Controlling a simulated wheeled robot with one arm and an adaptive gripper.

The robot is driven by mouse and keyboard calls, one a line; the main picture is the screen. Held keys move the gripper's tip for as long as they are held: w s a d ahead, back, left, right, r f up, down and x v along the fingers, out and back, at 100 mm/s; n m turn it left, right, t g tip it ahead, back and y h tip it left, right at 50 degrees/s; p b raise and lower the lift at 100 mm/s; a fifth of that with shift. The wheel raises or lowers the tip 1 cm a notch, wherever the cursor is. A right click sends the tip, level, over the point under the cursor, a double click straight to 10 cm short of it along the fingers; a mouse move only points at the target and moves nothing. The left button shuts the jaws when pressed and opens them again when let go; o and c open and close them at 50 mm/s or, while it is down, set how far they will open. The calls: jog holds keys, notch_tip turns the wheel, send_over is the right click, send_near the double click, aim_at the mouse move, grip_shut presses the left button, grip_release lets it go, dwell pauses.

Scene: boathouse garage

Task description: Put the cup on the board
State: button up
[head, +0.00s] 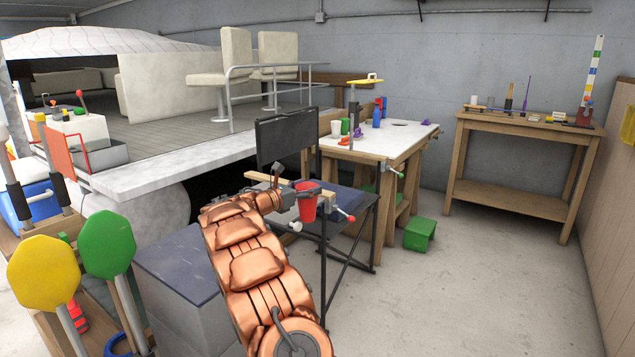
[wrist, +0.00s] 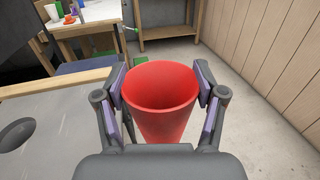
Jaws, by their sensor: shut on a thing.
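A red cup (head: 307,209) is held upright between the fingers of my gripper (head: 306,190). In the wrist view, the cup (wrist: 160,95) is open at the top and looks empty, with a finger pad on each side. A grey flat panel (wrist: 60,125) with a wooden edge and a dark round hole lies left of the cup, apart from it. I cannot tell whether this panel is the board. The cup's lower part is hidden by my gripper in the wrist view.
A white-topped workbench (head: 372,138) stands beyond, holding a white cup (head: 336,128), a blue bottle (head: 377,117) and small items. A green step stool (head: 420,234) sits on the floor. Floor at the right is clear.

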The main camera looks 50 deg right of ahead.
jog(key=w+a+f+n+t+y, duration=0.1)
jog(key=w+a+f+n+t, duration=0.1)
jog(key=a, duration=1.7)
jog(key=w+a+f+n+t+y, duration=0.1)
jog(key=a+f+n+t, duration=0.3)
jog(key=a, duration=1.6)
jog(key=w+a+f+n+t+y, duration=0.1)
jog(key=w+a+f+n+t, duration=0.2)
jog(key=a+t, duration=0.5)
jog(key=w+a+f, duration=0.1)
jog(key=a, duration=1.1)
jog(key=shift+n, duration=0.4)
jog(key=shift+a, duration=0.1)
jog(key=shift+a+f, duration=0.1)
jog(key=shift+f, duration=0.15)
